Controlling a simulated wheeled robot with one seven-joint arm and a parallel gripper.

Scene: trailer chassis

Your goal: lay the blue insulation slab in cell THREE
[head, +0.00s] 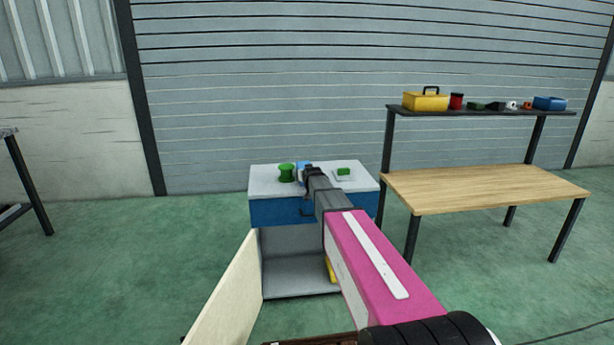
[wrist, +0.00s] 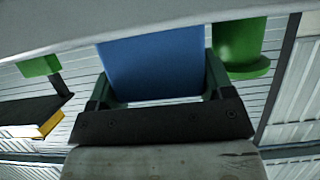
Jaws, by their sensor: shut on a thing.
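The blue insulation slab (wrist: 150,62) fills the space between my gripper's two fingers in the wrist view. My gripper (wrist: 155,82) is shut on it. In the head view a small piece of the blue slab (head: 304,165) shows just beyond my gripper (head: 311,171), over the pale top of the blue cabinet (head: 265,180). My arm hides most of the slab there. I cannot tell whether the slab touches the cabinet top. No cell marked THREE can be made out in either view.
A green spool (head: 286,173) and a green block (head: 343,171) stand close on either side of the slab. A pale panel (head: 228,290) stands at the cabinet's open front. A wooden workbench (head: 485,190) with a loaded shelf (head: 480,111) stands right.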

